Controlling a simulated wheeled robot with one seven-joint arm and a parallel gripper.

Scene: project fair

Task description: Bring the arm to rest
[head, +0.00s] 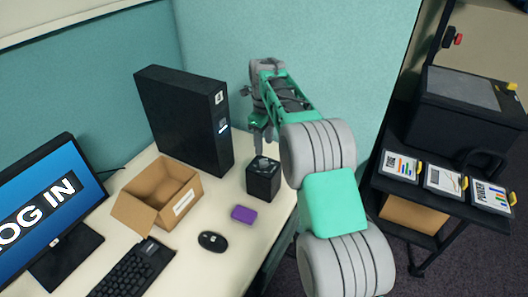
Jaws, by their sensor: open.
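My arm reaches from the lower right over the right edge of the cream desk (215,272). My gripper (262,136) is open and points down. It appears just above or behind a small black cube-shaped box (262,182) on the desk. I see nothing between the fingers. The fingertips are small in the picture, and I cannot tell how far they are from the box.
An open cardboard box (157,193), a black computer tower (185,115), a purple block (243,214), a mouse (213,241), a keyboard (133,270) and a monitor (45,215) stand on the desk. Teal partitions (320,60) close the back. A black cart (440,205) is at right.

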